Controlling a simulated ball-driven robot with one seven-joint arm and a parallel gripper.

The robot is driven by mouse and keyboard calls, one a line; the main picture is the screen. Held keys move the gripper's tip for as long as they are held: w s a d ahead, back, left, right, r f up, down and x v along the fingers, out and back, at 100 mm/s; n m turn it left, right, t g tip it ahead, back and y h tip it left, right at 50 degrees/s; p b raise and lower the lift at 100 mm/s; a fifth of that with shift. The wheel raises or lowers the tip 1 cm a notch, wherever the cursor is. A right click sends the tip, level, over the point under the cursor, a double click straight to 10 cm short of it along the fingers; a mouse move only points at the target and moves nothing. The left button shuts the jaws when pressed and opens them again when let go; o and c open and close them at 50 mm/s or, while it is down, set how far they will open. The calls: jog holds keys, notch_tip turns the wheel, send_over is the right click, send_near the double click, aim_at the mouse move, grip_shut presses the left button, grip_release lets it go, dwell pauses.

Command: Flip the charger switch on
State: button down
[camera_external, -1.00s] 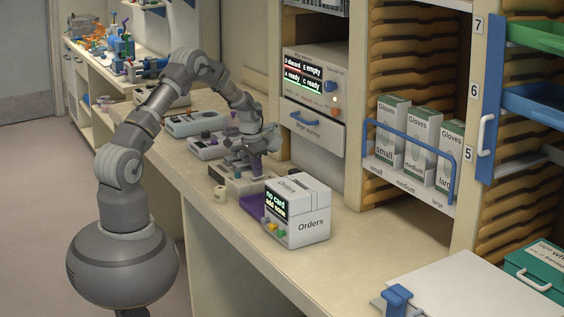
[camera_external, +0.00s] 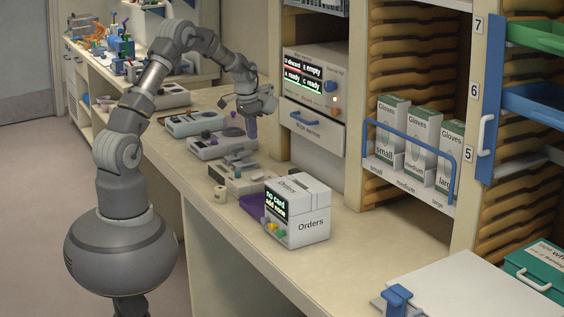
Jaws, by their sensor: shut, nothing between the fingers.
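The charger is not plainly labelled in view. A wall unit (camera_external: 314,77) has a lit display with lines such as "discard", "empty" and "ready", and a blue knob and an orange button at its right. Low grey devices with small controls stand on the counter: a far one (camera_external: 190,124), a middle one (camera_external: 208,148) and a near one (camera_external: 236,184). I cannot tell which one bears the charger switch, or its position. My gripper (camera_external: 253,131) points down above the counter, shut and empty, with purplish fingers, just right of the middle device. I see no clear contact.
A white Orders box (camera_external: 312,228) with coloured buttons stands on the counter, a purple tray (camera_external: 252,206) beside it. Glove boxes (camera_external: 391,132) stand on a shelf at right.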

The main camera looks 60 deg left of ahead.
aim_at(261, 174)
jog(key=shift+r, duration=0.15)
jog(key=t+b, duration=0.1)
jog(key=b, duration=0.2)
jog(key=shift+r, duration=0.1)
dwell(0.4)
jog(key=shift+s, duration=0.1)
jog(key=b+x, duration=0.3)
jog(key=x, duration=1.1)
